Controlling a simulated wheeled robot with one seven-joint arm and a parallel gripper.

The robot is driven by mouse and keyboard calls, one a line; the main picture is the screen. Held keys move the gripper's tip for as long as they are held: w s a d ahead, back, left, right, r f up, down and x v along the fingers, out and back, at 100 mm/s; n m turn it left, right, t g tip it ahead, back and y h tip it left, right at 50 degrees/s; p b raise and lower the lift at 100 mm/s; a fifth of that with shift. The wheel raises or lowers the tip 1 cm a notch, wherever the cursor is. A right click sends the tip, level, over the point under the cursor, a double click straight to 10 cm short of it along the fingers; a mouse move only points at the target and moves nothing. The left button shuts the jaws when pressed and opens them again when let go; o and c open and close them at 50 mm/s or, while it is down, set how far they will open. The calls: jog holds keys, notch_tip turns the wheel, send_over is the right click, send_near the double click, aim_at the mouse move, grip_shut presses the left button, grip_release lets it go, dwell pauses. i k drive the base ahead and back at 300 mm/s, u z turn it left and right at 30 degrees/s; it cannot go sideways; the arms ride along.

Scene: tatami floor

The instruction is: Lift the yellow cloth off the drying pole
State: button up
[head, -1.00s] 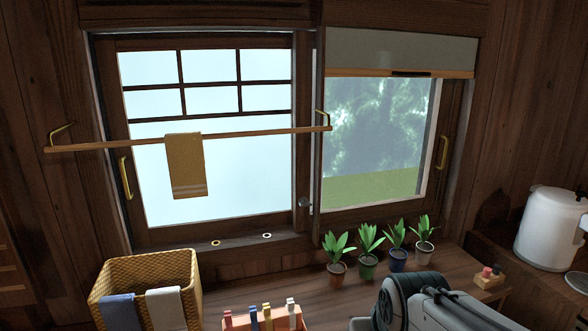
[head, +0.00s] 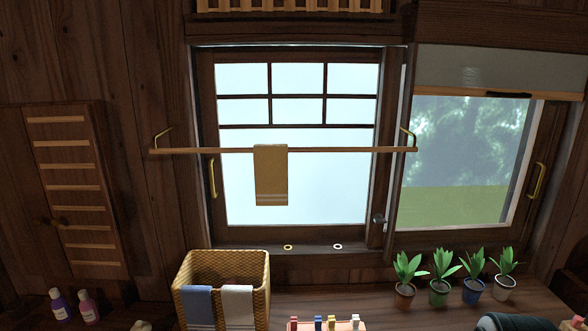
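The yellow cloth (head: 271,178) hangs folded over the drying pole (head: 342,150), a little left of the pole's middle, with pale stripes near its lower edge. The wooden pole runs level across the left window and is held by a brass bracket near each end. My gripper is not in view. A grey part of my arm shows at the bottom right edge.
A wicker basket (head: 221,271) with a blue cloth (head: 198,306) and a white cloth (head: 237,306) over its rim stands on the counter below. Several potted plants (head: 440,276) stand at right. Two bottles (head: 73,306) stand at lower left.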

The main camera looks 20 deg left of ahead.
aim_at(271, 160)
jog(key=k, duration=0.5)
jog(key=u, duration=1.15)
jog(key=i, duration=0.7)
jog(key=z, duration=0.05)
